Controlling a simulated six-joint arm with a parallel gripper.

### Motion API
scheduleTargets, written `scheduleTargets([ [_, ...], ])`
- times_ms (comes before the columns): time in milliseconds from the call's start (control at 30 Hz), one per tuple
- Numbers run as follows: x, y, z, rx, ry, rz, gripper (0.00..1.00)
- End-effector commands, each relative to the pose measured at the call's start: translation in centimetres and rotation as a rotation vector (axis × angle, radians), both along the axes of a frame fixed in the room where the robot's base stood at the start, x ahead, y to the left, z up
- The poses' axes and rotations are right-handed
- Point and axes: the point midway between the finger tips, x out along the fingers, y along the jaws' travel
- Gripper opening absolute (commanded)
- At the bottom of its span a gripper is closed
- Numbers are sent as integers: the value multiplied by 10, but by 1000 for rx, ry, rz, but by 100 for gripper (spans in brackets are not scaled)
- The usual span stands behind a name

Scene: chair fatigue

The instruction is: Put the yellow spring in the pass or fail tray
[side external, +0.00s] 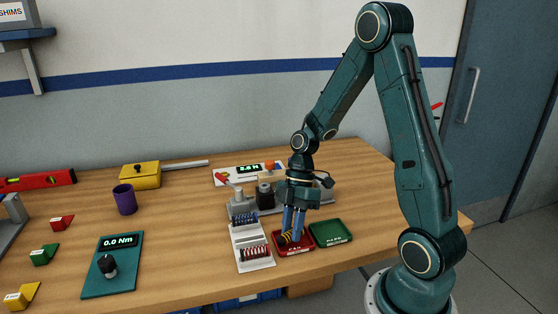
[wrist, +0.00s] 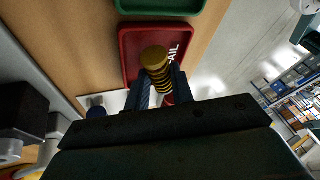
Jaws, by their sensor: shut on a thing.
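The yellow spring (wrist: 157,64) is a coil with a brownish-yellow end cap. My gripper (wrist: 163,84) is shut on it, one finger on each side. In the side view my gripper (side external: 291,232) points down over the red fail tray (side external: 304,247), with the spring (side external: 284,238) low between the fingers. The red tray, marked FAIL, also shows behind the spring in the wrist view (wrist: 131,50). I cannot tell whether the spring touches the tray floor. The green pass tray (side external: 331,233) is empty, right of the red one; its edge shows in the wrist view (wrist: 160,8).
A white rack (side external: 255,263) with blue and red springs stands just left of the red tray. A grey fixture (side external: 242,207) with a black cylinder is behind it. A torque meter (side external: 112,265) and purple cup (side external: 125,199) stand farther left. The table's front edge is close to the trays.

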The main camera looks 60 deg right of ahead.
Motion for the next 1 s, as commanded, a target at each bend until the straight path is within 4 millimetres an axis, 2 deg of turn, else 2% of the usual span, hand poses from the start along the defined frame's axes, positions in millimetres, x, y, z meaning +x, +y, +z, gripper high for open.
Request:
scheduleTargets([
  [533, 0, 0, -10, -1, 2, 0, 2],
  [567, 0, 0, -10, -1, 2, -1, 29],
  [633, 0, 0, -10, -1, 2, -1, 43],
  [667, 0, 0, -10, -1, 3, -2, 45],
  [1000, 0, 0, -10, -3, 3, -3, 45],
])
